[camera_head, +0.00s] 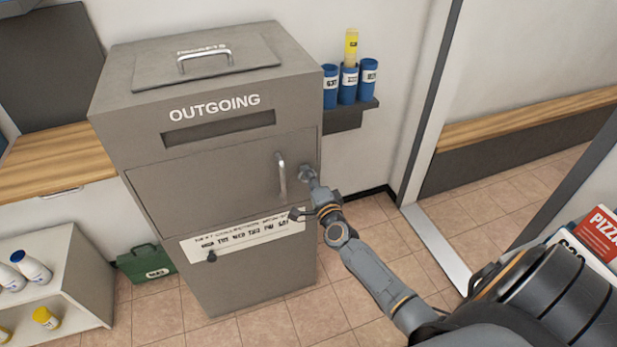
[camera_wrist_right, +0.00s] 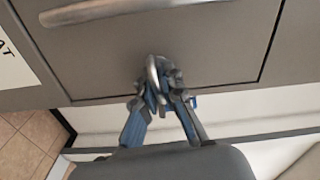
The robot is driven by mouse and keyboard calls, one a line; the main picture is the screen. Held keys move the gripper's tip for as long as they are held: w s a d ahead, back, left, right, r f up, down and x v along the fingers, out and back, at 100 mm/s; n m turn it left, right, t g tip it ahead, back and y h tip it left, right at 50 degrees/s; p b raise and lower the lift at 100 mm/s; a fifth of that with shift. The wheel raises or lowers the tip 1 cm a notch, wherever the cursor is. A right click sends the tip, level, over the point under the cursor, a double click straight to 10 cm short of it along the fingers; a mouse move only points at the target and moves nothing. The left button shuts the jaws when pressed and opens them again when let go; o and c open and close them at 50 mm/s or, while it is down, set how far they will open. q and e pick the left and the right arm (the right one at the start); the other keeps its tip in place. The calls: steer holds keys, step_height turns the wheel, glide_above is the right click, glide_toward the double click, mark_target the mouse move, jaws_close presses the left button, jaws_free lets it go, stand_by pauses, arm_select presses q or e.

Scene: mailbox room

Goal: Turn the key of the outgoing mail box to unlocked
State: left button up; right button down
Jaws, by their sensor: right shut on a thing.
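The grey outgoing mail box (camera_head: 200,195) stands in the middle left of the head view, with a closed door and a silver bar handle (camera_head: 281,174). The key (camera_head: 306,172) is at the lock right of the handle. In the right wrist view the key's metal bow (camera_wrist_right: 155,75) shows between the fingers, in front of the door. My right gripper (camera_head: 311,180) is shut on the key; its fingers (camera_wrist_right: 160,95) also show in the wrist view. The fingers hide part of the key and the lock, so I cannot tell its exact turn. My left gripper is not in view.
Blue tubes (camera_head: 349,84) stand on a small shelf (camera_head: 352,117) right of the box. A white shelf (camera_head: 75,275) with bottles and a green case (camera_head: 146,263) are at the lower left. Tiled floor (camera_head: 370,215) is clear right of the box.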

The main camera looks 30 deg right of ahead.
steer(key=shift+f+m, duration=0.1)
steer(key=shift+m, duration=0.8)
steer(key=c, duration=1.5)
jaws_free()
steer(key=v, duration=1.2)
steer(key=shift+f, duration=0.1)
